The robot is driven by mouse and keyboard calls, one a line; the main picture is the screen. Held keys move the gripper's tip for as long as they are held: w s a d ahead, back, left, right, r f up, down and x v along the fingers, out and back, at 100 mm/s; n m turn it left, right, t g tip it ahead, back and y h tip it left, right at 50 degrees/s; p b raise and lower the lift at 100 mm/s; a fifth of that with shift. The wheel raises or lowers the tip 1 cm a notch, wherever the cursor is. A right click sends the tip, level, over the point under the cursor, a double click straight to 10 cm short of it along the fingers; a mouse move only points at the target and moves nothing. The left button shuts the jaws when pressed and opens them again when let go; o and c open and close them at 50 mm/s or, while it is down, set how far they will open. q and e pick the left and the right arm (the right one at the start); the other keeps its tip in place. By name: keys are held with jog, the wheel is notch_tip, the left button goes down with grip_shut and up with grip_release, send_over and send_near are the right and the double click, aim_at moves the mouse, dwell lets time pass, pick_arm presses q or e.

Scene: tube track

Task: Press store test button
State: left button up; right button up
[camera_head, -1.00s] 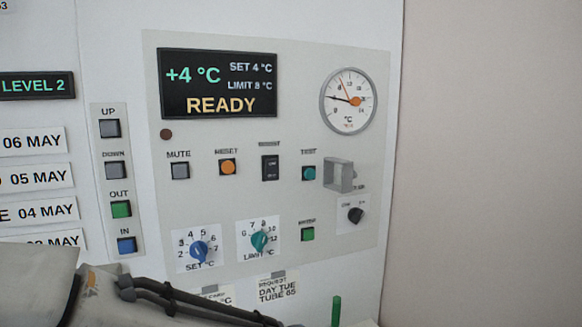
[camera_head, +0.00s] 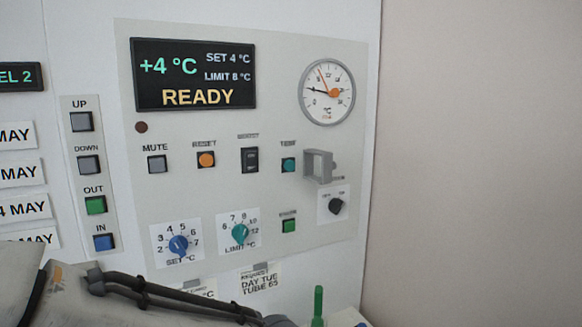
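The store's control panel (camera_head: 200,130) fills the middle of the head view. The teal TEST button (camera_head: 288,165) sits right of centre on it, below the TEST label. A grey bracket-like guard or handle (camera_head: 318,166) stands out just right of the button, apart from it. The display (camera_head: 193,75) reads +4 °C, SET 4 °C, LIMIT 8 °C, READY. One of my arms crosses the lower left, below the panel. Neither gripper's fingers show.
Nearby controls are the MUTE button (camera_head: 157,164), orange RESET button (camera_head: 206,160), black rocker switch (camera_head: 250,160), green button (camera_head: 289,226), black knob (camera_head: 336,206), blue knob (camera_head: 178,245) and teal knob (camera_head: 240,233). A green rod (camera_head: 318,305) stands at bottom. A plain wall is right.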

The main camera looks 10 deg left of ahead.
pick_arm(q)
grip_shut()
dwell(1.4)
